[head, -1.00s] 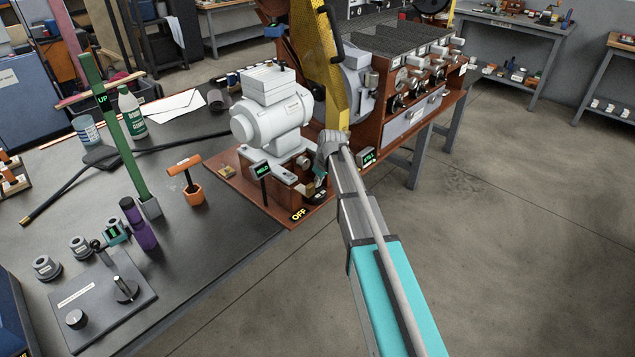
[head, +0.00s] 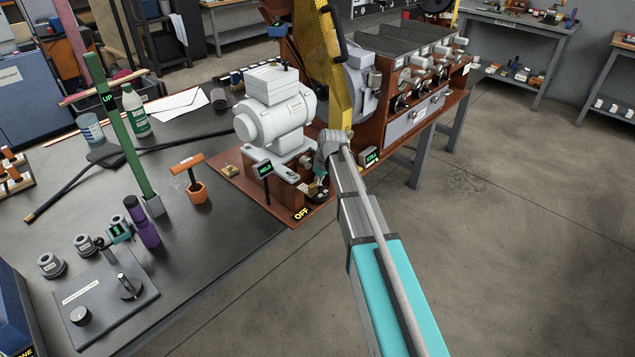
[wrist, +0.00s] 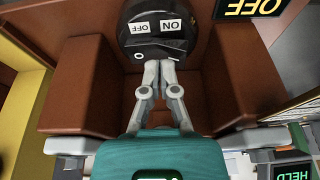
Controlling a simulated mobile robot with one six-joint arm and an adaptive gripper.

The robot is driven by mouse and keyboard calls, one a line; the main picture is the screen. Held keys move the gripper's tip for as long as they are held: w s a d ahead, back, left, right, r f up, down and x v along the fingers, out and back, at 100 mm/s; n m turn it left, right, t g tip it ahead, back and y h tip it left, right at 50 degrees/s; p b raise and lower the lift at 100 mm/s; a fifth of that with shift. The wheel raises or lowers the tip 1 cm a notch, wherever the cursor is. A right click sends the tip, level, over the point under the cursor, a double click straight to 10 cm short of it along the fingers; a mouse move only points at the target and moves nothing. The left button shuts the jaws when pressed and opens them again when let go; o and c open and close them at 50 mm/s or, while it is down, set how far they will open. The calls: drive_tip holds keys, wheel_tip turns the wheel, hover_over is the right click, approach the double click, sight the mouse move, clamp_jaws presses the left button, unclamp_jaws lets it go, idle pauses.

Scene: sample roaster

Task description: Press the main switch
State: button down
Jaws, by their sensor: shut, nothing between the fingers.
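The main switch (wrist: 150,45) is a round dark disc with white ON and OFF labels, upside down in the wrist view. It sits between two brown blocks. A display beside it (wrist: 255,6) reads OFF, and that display also shows in the head view (head: 301,213). My gripper (wrist: 160,66) is shut and empty, its fingertips together at the lower edge of the disc in the picture. I cannot tell whether they touch it. In the head view my gripper (head: 319,180) points down at the brown base below the grey motor, and my arm hides much of the switch.
The grey motor (head: 275,118) stands just left of my gripper. A yellow guard (head: 322,65) rises behind. A HELD display (head: 264,169) stands to the left, another small display (head: 369,157) to the right. Open floor (head: 520,220) lies right of my arm.

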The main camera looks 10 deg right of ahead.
sight(320, 187)
drive_tip(key=shift+w+d+r+p, duration=0.15)
drive_tip(key=shift+r+p, duration=0.8)
drive_tip(key=shift+r, duration=0.05)
drive_tip(key=shift+w+d+r+p, duration=0.1)
drive_tip(key=shift+d+r+p, duration=0.05)
drive_tip(key=shift+r+p, duration=0.8)
drive_tip(key=d+r+p, duration=0.4)
drive_tip(key=r+p, duration=0.4)
drive_tip(key=shift+d+r+p, duration=0.2)
drive_tip(key=shift+r+p, duration=0.1)
drive_tip(key=shift+r, duration=0.05)
drive_tip(key=shift+s, duration=0.1)
drive_tip(key=s+r+m+g+h+p, duration=0.1)
drive_tip(key=s+r+m+p, duration=0.1)
drive_tip(key=s, duration=1.2)
drive_tip(key=s+r+m+g+h+p, duration=0.1)
drive_tip(key=s+r+m+p, duration=0.2)
drive_tip(key=s, duration=1.1)
drive_tip(key=m+p, duration=0.1)
drive_tip(key=m, duration=0.1)
drive_tip(key=shift+d+m+g, duration=0.2)
drive_tip(key=shift+m+g, duration=0.1)
drive_tip(key=shift+w+a+r, duration=0.1)
drive_tip(key=shift+a, duration=0.05)
